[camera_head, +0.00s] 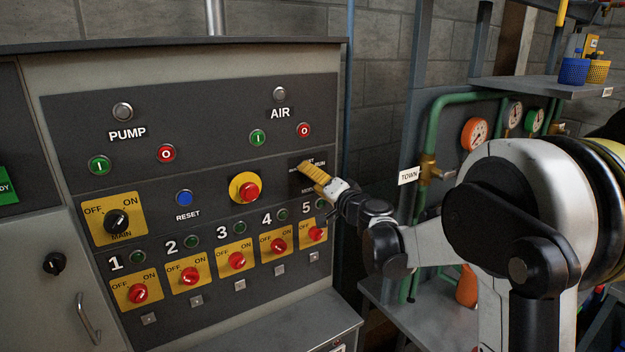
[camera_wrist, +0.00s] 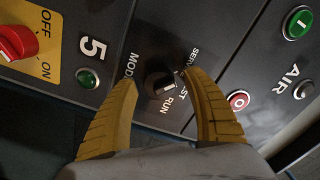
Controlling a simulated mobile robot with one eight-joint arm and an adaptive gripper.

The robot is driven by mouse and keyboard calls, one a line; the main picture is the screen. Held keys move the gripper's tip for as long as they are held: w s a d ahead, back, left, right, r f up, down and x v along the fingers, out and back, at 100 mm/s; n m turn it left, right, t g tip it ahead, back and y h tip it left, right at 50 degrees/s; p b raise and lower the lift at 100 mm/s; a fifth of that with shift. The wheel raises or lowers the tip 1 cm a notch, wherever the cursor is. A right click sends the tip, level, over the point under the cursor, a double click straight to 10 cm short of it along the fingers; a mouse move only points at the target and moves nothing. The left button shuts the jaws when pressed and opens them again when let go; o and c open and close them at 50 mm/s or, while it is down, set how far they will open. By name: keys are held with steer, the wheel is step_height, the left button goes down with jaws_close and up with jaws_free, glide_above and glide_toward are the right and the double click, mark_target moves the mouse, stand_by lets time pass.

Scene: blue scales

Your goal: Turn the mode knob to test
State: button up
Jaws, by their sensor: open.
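The mode knob (camera_wrist: 159,84) is black with a pale mark on its lower right edge in the wrist view. The mark lies near the RUN lettering (camera_wrist: 167,103); part of a word ending in ST shows beside it, and SERV shows farther up. I cannot tell exactly which position it points at. My gripper (camera_wrist: 158,76) is open, its two yellow fingers on either side of the knob. I cannot tell whether they touch it. In the head view my gripper (camera_head: 304,166) is at the MODE plate (camera_head: 296,180) and hides the knob.
A yellow-ringed red button (camera_head: 249,190) sits left of the plate. The red air button (camera_head: 304,130) is above it and the number 5 switch (camera_head: 316,234) below it. Green pipes and a TOWN tag (camera_head: 409,176) are to the right of the panel.

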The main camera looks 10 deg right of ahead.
steer(key=c, duration=1.2)
steer(key=shift+m, duration=0.4)
steer(key=m, duration=0.4)
steer(key=shift+m, duration=0.3)
steer(key=m, duration=0.4)
steer(key=shift+m, duration=0.3)
steer(key=o, duration=1.2)
